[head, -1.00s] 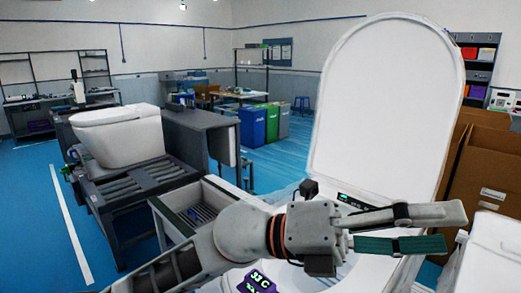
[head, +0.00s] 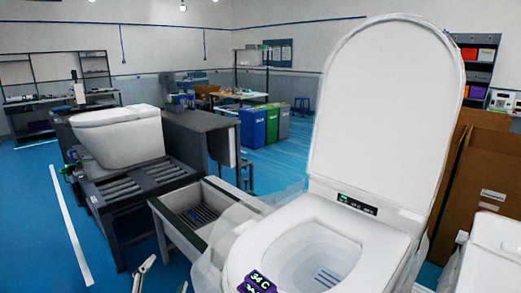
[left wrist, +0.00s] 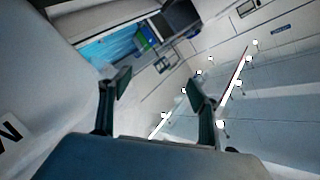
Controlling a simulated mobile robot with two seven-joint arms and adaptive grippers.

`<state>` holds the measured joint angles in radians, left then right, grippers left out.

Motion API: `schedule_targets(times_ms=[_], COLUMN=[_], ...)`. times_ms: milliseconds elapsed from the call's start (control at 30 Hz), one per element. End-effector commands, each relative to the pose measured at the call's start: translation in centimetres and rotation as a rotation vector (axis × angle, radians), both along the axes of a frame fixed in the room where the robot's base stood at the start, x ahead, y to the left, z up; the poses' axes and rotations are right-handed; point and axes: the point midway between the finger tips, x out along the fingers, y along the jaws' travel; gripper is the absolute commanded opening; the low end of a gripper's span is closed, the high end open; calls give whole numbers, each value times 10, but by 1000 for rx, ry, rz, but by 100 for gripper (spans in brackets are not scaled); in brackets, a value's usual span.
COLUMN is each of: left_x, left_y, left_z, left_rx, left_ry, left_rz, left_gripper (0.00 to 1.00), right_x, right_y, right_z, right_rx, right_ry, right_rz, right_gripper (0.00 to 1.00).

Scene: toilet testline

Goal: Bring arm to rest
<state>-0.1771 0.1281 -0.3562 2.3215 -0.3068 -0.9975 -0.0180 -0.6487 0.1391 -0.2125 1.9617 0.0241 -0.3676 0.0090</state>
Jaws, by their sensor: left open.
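The open white toilet (head: 318,235) stands at the front right with its lid (head: 385,110) raised. Most of the left arm is outside the head view. My right gripper is in neither view.
A second white toilet (head: 118,135) sits on a roller conveyor (head: 135,187) at the left. A grey tray-like conveyor section (head: 180,222) lies between. Cardboard boxes (head: 480,190) stand at the right. Blue floor (head: 40,230) is clear at the far left.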

Motion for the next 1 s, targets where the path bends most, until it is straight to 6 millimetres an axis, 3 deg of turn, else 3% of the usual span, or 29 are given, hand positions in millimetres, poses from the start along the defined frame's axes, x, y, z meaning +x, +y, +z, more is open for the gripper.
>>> schedule_targets(times_ms=[33,100,233,400,733,767,1000], left_x=[-17,-41,-82,-125,-197,-202,-182], left_y=[19,43,76,104,143,145,110], left_z=[-26,-57,-98,-129,-165,-167,-199], left_rx=[5,16,39,66,114,117,5], left_ry=[83,191,347,490,701,715,665], left_rz=[42,96,168,227,306,310,223], left_gripper=[62,62,62,62,62,62,62], right_x=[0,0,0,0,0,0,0], right_y=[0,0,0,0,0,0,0], right_z=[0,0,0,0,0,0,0], right_rx=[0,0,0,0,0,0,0], right_ry=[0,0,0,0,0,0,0], right_rz=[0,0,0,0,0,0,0], right_gripper=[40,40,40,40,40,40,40])
